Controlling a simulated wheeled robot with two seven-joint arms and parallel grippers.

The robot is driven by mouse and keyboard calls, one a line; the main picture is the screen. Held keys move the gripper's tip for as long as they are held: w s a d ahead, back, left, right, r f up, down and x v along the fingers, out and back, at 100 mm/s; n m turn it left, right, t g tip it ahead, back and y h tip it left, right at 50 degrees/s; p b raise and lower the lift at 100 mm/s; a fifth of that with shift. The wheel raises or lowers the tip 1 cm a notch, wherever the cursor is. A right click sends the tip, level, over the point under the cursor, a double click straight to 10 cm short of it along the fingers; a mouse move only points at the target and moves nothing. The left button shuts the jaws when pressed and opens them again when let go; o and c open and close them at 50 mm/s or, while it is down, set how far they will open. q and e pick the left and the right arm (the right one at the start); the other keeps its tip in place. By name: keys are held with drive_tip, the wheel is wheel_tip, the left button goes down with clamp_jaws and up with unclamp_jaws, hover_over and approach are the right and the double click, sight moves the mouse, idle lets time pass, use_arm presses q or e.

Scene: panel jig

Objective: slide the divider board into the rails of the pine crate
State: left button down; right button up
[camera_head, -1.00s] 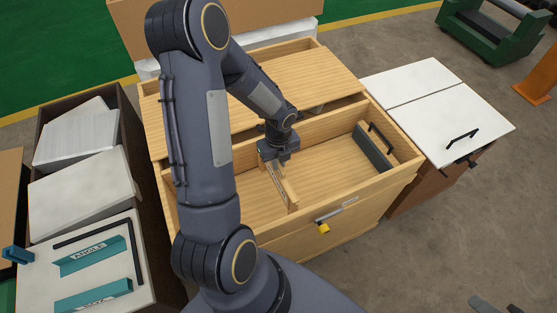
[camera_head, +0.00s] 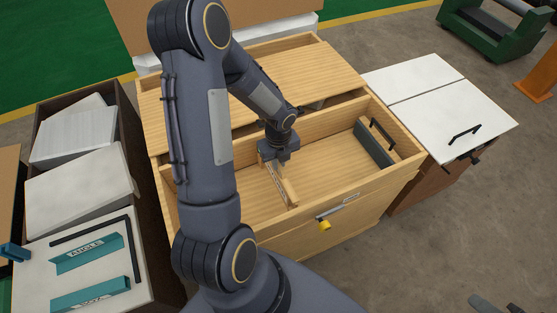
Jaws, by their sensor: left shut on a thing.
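The pine crate (camera_head: 392,181) is an open-topped, light wooden box in the middle of the view. My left gripper (camera_head: 276,160) reaches down into it from above and is shut on a thin, pale wooden board, which looks like the divider board (camera_head: 287,189). The board stands on edge across the crate, running from under the gripper towards the front wall. The jaws partly hide its far end. I cannot make out whether it sits in the rails. Two dark grey tips at the lower right edge may be my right gripper (camera_head: 494,304).
A grey block with a black handle (camera_head: 374,147) stands inside the crate at its right end. A yellow-tipped item (camera_head: 324,225) is on the front wall. A white-topped cabinet (camera_head: 455,108) stands right; a dark bin of white panels (camera_head: 75,135) stands left.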

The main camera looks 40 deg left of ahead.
use_arm(q)
drive_tip(key=shift+f+b, duration=1.3)
drive_tip(key=shift+f, duration=0.45)
drive_tip(key=c, duration=1.4)
unclamp_jaws()
drive_tip(key=shift+o, duration=0.2)
drive_tip(key=shift+r, duration=0.1)
wheel_tip(320, 180, up, 7)
drive_tip(key=shift+f+p, duration=0.1)
drive_tip(key=shift+p, duration=0.6)
drive_tip(key=shift+r, duration=0.45)
